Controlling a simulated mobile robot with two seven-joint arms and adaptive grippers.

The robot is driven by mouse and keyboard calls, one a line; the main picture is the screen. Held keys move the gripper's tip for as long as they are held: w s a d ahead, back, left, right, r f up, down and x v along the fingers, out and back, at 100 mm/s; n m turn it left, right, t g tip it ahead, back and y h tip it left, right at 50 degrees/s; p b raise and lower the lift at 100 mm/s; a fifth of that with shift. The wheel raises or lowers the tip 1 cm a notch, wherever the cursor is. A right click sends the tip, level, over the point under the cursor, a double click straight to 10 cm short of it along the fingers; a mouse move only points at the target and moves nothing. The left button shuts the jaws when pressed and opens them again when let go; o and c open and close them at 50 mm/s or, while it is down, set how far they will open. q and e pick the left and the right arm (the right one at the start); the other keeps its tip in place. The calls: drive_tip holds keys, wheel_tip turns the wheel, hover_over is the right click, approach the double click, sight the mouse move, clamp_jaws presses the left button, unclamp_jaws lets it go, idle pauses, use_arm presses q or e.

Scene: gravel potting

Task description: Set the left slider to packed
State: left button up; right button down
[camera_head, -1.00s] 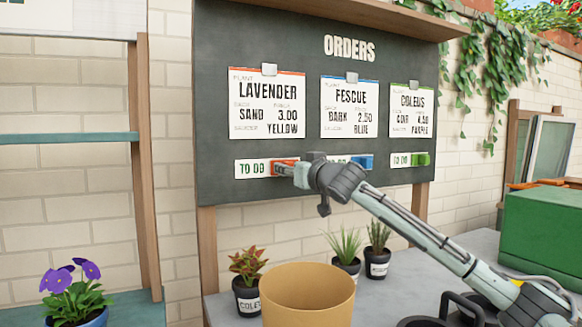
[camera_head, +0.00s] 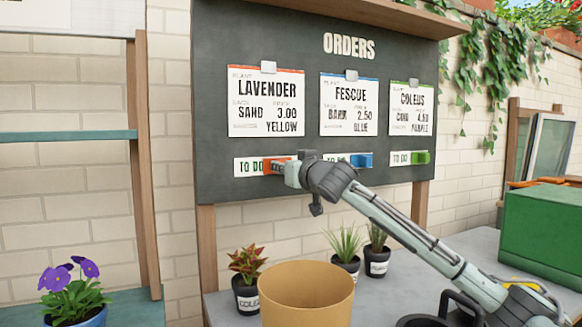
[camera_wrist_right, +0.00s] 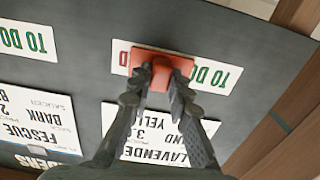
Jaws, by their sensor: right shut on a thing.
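The left slider (camera_head: 272,166) is an orange-red block on the white label strip (camera_head: 242,168) under the LAVENDER card. In the right wrist view, upside down, both fingers (camera_wrist_right: 161,76) are closed on the raised tab of the red slider (camera_wrist_right: 146,62). A bit of red lettering shows at the strip's other end; the rest is covered. My left gripper is not in view.
The FESCUE strip has a blue slider (camera_head: 362,160), partly behind my arm; the COLEUS strip has a green slider (camera_head: 420,157). Below the orders board (camera_head: 225,100) stand several potted plants and a tan pot (camera_head: 306,296). A green box (camera_head: 545,235) is at the right.

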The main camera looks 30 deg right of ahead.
drive_tip(key=a, duration=0.7)
drive_tip(key=shift+w, duration=0.15)
drive_tip(key=c, duration=1.4)
unclamp_jaws()
drive_tip(key=shift+a, duration=0.1)
drive_tip(key=s, duration=1.2)
drive_tip(key=shift+a, duration=0.3)
